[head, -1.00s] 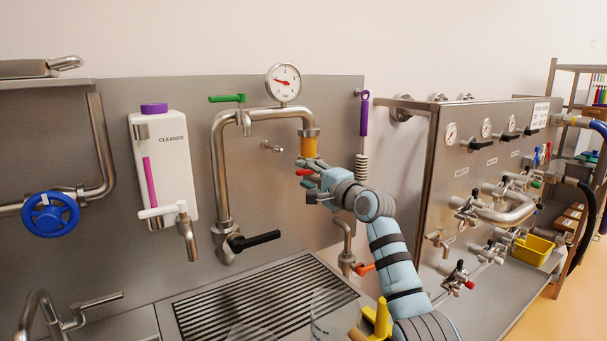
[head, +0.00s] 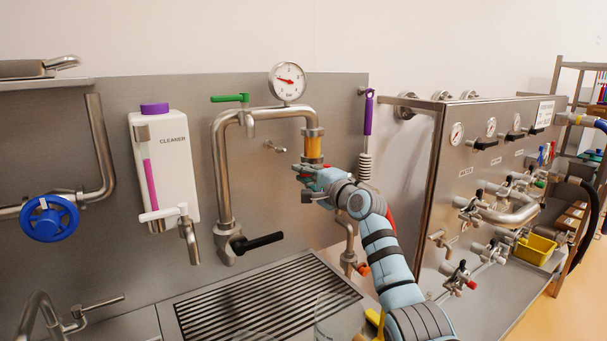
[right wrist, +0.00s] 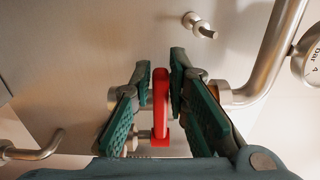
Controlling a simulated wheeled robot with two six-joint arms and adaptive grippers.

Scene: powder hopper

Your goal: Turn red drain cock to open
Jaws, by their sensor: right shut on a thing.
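The red drain cock lever (right wrist: 161,98) stands upright in the right wrist view, between the two green-padded fingers of my right gripper (right wrist: 160,80). The gripper is shut on it. In the head view my right gripper (head: 312,174) is just below the amber sight glass (head: 313,148) on the curved steel pipe. There the fingers hide most of the lever and the cock body. My left gripper is not in view.
A pressure gauge (head: 288,81) sits on top of the pipe. A black-handled valve (head: 257,242) is lower left, above the slotted drain grate (head: 263,308). A purple-handled brush (head: 368,112) hangs close to the right. A clear vessel (head: 338,318) stands below my arm.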

